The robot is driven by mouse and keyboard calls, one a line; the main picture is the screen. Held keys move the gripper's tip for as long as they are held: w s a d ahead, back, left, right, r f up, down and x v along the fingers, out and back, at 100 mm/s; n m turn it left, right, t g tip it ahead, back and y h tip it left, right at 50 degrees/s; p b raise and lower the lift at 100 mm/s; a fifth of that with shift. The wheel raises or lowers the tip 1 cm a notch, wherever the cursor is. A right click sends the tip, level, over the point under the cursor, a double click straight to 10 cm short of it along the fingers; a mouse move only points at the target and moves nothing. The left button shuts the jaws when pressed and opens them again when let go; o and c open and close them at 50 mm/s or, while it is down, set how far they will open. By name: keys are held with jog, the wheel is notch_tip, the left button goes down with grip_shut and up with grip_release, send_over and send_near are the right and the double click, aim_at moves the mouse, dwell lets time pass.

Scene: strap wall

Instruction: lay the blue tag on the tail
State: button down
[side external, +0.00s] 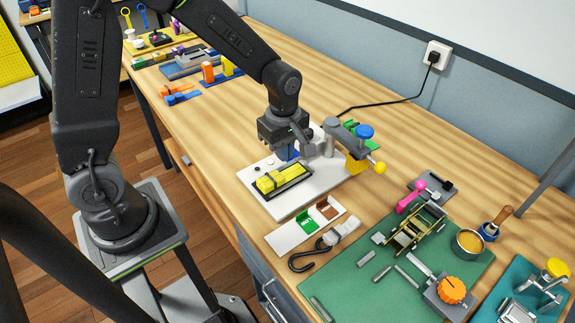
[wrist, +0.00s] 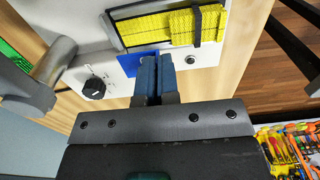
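The blue tag (wrist: 127,65) is at my fingertips in the wrist view, partly hidden behind them. A bit of blue also shows under my gripper in the side view (side external: 287,154). My gripper (wrist: 156,58) points down with its fingers close together, apparently shut on the tag. The yellow strap (wrist: 158,29) lies in a black-edged recess beside the fingertips. Its doubled yellow tail (wrist: 210,22) passes under a dark band. In the side view the strap (side external: 282,178) lies on a white plate (side external: 255,177). Whether the tag touches the plate cannot be told.
A white card (side external: 286,238) with a green tag (side external: 307,221) and a brown tag (side external: 328,208) lies in front of the plate. A grey clamp-like fixture (side external: 340,135) with blue and yellow knobs stands close behind my gripper. A black knob (wrist: 94,85) is on the plate.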

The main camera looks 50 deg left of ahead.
aim_at(287, 175)
jog(key=shift+w+d+f, duration=0.15)
jog(key=shift+d+f, duration=0.3)
jog(key=shift+f, duration=1.85)
jog(key=shift+f, duration=0.15)
jog(key=c, duration=1.6)
grip_release()
jog(key=shift+c, duration=0.2)
